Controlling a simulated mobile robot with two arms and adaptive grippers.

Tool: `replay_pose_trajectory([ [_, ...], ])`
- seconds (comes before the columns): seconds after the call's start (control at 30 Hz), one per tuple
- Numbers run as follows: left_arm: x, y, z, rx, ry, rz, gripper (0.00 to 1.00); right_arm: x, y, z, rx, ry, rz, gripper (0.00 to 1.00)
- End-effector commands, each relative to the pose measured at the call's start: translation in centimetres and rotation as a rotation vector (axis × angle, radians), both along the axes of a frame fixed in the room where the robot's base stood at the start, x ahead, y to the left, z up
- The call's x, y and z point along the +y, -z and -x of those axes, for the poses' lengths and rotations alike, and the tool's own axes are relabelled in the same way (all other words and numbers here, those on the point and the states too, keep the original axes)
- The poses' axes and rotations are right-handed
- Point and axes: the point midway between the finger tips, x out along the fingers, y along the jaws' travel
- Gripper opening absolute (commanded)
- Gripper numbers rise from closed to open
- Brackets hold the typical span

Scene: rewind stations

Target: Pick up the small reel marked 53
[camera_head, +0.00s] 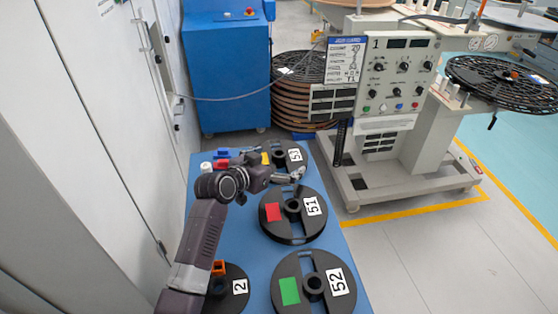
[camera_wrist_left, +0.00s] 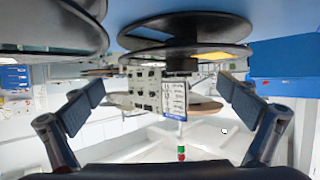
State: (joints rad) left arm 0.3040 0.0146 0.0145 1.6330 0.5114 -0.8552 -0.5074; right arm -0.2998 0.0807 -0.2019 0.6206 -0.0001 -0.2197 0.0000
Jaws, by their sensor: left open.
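The small black reel marked 53 (camera_head: 282,148) lies flat at the far end of the blue table, with a white number label and a yellow patch. My left gripper (camera_head: 290,176) is open and empty at the near edge of this reel; the arm hides part of the reel's left side. In the left wrist view, which looks upside down, the reel (camera_wrist_left: 185,28) shows ahead between the spread fingers of the left gripper (camera_wrist_left: 162,90). I see no finger contact with it. My right gripper is not in view.
Reel 51 (camera_head: 275,228) with a red patch lies just nearer on the table (camera_head: 253,258), then reel 52 (camera_head: 318,272) with a green patch. Another reel (camera_head: 232,303) is partly behind my arm. Small coloured items (camera_head: 222,155) lie left of reel 53. A blue cabinet (camera_head: 226,70) stands beyond.

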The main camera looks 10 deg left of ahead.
Motion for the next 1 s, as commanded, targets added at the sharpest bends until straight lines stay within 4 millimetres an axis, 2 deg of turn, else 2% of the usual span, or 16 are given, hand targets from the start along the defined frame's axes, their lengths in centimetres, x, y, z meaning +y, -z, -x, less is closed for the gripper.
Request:
replay_pose_trajectory([
  [0.33,-1.5,1.4,-3.5,0.001,0.000,0.002,1.00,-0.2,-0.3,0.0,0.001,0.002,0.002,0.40],
  [0.7,-1.7,1.6,-4.0,-0.001,0.000,0.000,1.00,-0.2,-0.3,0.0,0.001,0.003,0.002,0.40],
  [1.0,-1.7,1.7,-4.0,0.001,0.000,0.000,0.67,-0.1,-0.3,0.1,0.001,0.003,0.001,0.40],
])
